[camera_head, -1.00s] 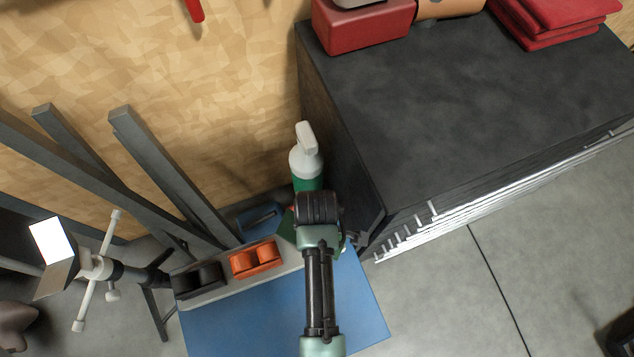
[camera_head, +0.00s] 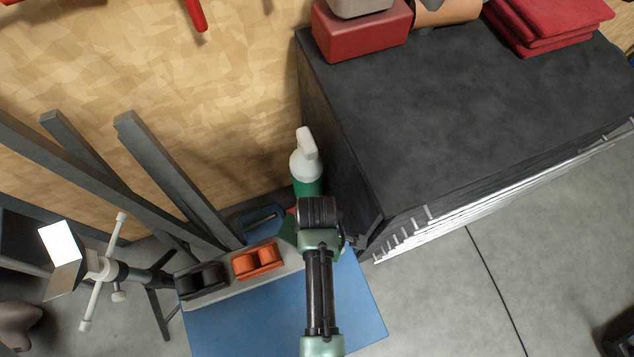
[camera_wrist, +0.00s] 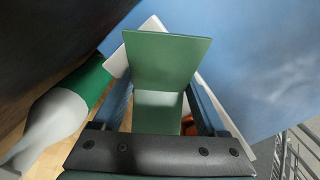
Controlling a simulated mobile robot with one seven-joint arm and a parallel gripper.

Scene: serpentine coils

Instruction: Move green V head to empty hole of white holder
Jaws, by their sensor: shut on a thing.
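The green V head (camera_wrist: 165,62) fills the middle of the wrist view, its two flat plates meeting at an angle. My gripper (camera_wrist: 160,108) is shut on it, one finger at each side. In the head view a bit of green (camera_head: 289,229) shows left of my wrist, and my arm hides the fingers. The white holder (camera_head: 222,288) is a pale bar on the blue surface, bearing a black V head (camera_head: 202,281) and an orange V head (camera_head: 257,261). Its right end is hidden under my arm. The holder's edge (camera_wrist: 118,62) shows behind the green head. I cannot see the empty hole.
A white and green spray bottle (camera_head: 306,165) stands close beyond my gripper, and at left in the wrist view (camera_wrist: 55,122). A dark cabinet (camera_head: 470,110) rises at right. Grey beams (camera_head: 175,180) and a clamp stand (camera_head: 105,268) are at left. The blue surface's front (camera_head: 240,330) is clear.

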